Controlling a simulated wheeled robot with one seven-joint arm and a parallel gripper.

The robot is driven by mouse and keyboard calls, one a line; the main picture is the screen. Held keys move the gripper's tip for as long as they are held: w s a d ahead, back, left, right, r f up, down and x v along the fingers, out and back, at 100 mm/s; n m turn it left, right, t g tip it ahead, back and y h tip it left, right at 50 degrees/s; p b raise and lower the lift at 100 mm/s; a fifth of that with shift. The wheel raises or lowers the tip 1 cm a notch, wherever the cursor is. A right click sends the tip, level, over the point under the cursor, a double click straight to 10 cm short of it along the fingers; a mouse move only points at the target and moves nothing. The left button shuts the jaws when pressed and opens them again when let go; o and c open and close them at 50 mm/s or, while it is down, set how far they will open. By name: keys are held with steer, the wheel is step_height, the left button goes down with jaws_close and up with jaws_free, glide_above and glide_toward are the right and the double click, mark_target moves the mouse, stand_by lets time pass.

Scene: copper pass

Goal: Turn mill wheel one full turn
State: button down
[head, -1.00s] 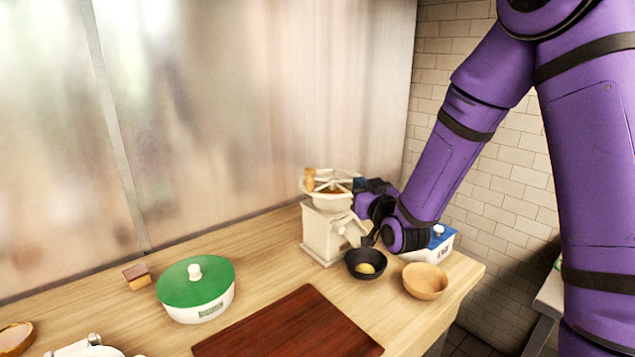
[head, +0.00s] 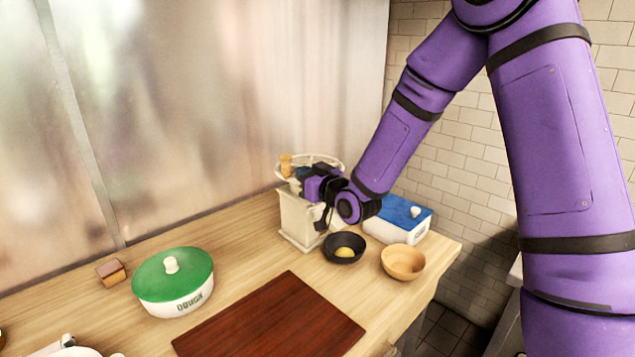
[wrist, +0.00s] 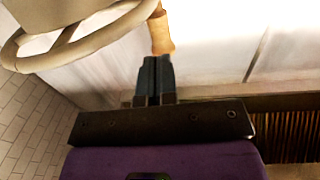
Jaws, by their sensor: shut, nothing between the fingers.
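The cream mill (head: 298,222) stands at the back of the counter, with its pale wheel (head: 322,157) on top. A wooden handle (head: 286,166) stands up from the wheel's left rim. In the wrist view the wheel's rim and spokes (wrist: 88,42) fill the upper left, and the handle (wrist: 160,34) is just beyond my fingertips. My gripper (wrist: 154,60) is shut with nothing between its fingers. In the head view my gripper (head: 298,174) is at the wheel, hiding much of its near side. I cannot tell whether the fingertips touch the handle.
A black bowl (head: 333,256) with a yellow piece, a wooden bowl (head: 403,262) and a blue-lidded box (head: 403,212) stand beside the mill. A green-lidded dough tub (head: 173,278), a small brown block (head: 111,273) and a dark red board (head: 270,325) lie nearer.

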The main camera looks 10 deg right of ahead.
mark_target(284, 167)
steer(key=shift+x, duration=2)
steer(key=shift+a, duration=0.15)
steer(key=shift+w+a+m+t+h, duration=0.45)
steer(key=shift+m+h, duration=0.25)
steer(key=shift+h, duration=0.25)
steer(key=shift+w+a+m+t+h, duration=0.3)
steer(key=shift+a+m+h, duration=0.35)
steer(key=shift+h, duration=0.3)
steer(key=w+m+g+h, duration=0.8)
steer(key=w+m+h, duration=0.6)
steer(key=h, duration=0.5)
steer(key=shift+w, duration=0.25)
